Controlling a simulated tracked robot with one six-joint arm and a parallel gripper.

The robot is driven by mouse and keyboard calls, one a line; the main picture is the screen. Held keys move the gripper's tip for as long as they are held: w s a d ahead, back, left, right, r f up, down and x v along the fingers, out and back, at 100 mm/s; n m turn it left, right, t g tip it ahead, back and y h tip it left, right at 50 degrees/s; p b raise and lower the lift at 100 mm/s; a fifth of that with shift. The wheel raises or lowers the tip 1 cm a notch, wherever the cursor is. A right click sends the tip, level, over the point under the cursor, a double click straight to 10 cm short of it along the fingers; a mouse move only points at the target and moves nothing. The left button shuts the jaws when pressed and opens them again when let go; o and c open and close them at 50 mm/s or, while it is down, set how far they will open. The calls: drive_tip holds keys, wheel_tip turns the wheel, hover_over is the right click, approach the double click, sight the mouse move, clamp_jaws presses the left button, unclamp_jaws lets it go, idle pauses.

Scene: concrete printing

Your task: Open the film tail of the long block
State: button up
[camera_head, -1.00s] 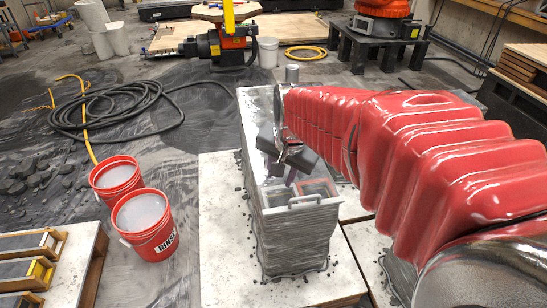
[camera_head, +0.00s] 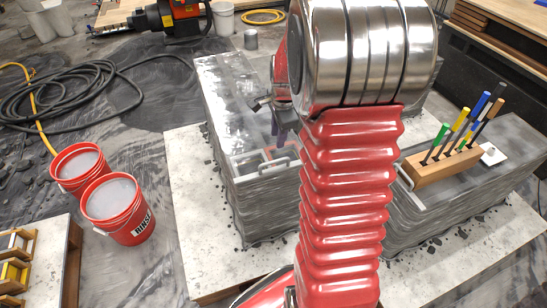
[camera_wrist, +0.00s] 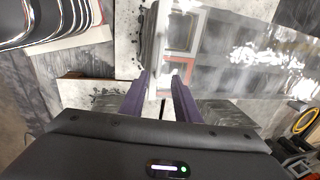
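A long grey layered block (camera_head: 222,105) stands left of centre in the head view, with small frames, one of them red, set in its near end. A pale handle (camera_head: 274,165) lies at that end. In the wrist view, a shiny clear film (camera_wrist: 265,57) covers the block top on the right. Beside it are the red frame (camera_wrist: 192,30) and a pale bar (camera_wrist: 152,35), which looks like the handle. My gripper (camera_wrist: 161,76) has its purple fingers apart, pointing at the bar and frames; it seems to hold nothing. In the head view my gripper (camera_head: 280,132) is partly hidden by my arm.
A second grey block (camera_head: 440,220) at right bears a wooden holder (camera_head: 432,165) with several coloured tools. Two red buckets (camera_head: 118,208) stand left of the long block. A black hose (camera_head: 60,95) lies coiled on the floor behind them.

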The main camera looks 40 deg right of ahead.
sight(274, 161)
drive_tip(key=w+f, duration=0.1)
drive_tip(key=f, duration=0.8)
drive_tip(key=w+f, duration=0.1)
drive_tip(key=f, duration=0.3)
drive_tip(key=shift+w+d+f, duration=0.25)
drive_tip(key=shift+w+d, duration=0.05)
drive_tip(key=shift+c, duration=0.2)
clamp_jaws()
idle(0.5)
